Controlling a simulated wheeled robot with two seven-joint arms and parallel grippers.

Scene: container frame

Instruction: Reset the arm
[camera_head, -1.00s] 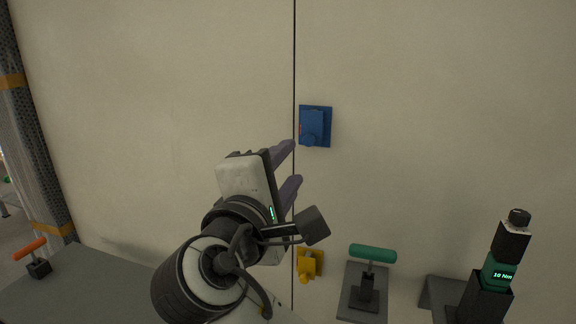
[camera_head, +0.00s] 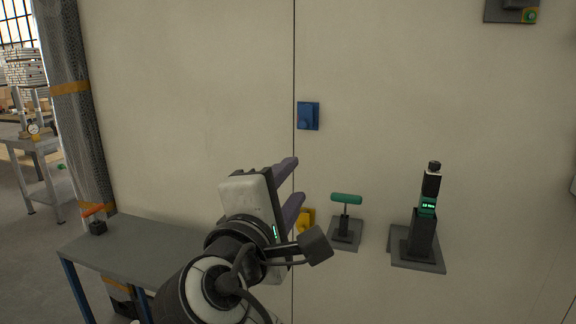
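The fingers partly cover a yellow wall fitting (camera_head: 306,217). A blue wall fitting (camera_head: 308,116) is above the gripper, apart from it.
A green T-handle tool (camera_head: 346,199) and a black tool with a green display (camera_head: 428,207) stand on wall brackets at right. A grey table (camera_head: 150,246) with an orange-handled tool (camera_head: 97,212) is at lower left. A dark unit (camera_head: 512,11) is at top right.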

